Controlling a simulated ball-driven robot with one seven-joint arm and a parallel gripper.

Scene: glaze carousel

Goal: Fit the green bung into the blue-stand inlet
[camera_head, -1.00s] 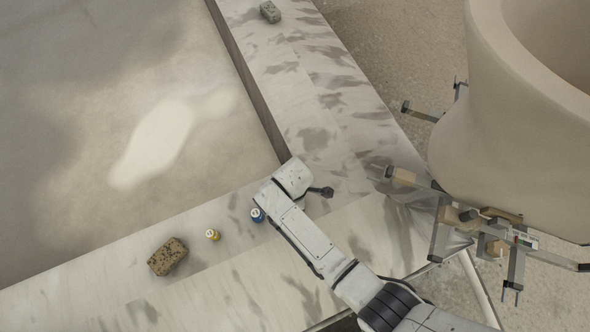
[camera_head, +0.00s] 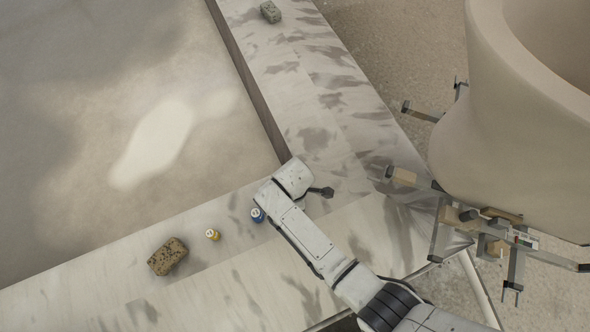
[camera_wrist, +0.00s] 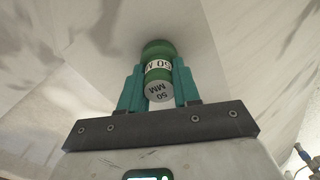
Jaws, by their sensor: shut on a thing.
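The green bung (camera_wrist: 158,50) is in my gripper (camera_wrist: 159,82) in the wrist view, between the two teal fingers. It has a white band with dark lettering, and its pale end face reads "50 MM". A small blue item with a pale top (camera_head: 257,215), which looks like the blue-stand inlet, stands on the marbled ledge just left of my forearm in the head view. A blue and brass-coloured part (camera_wrist: 302,153) shows at the lower right edge of the wrist view; I cannot tell whether it is the same item. My arm hides the gripper and bung in the head view.
A yellow item with a pale top (camera_head: 212,234) and a speckled brown block (camera_head: 167,256) sit on the ledge (camera_head: 80,290) left of the blue one. A grey-green block (camera_head: 270,12) lies far up the other ledge. A large beige vessel (camera_head: 500,150) stands at right.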

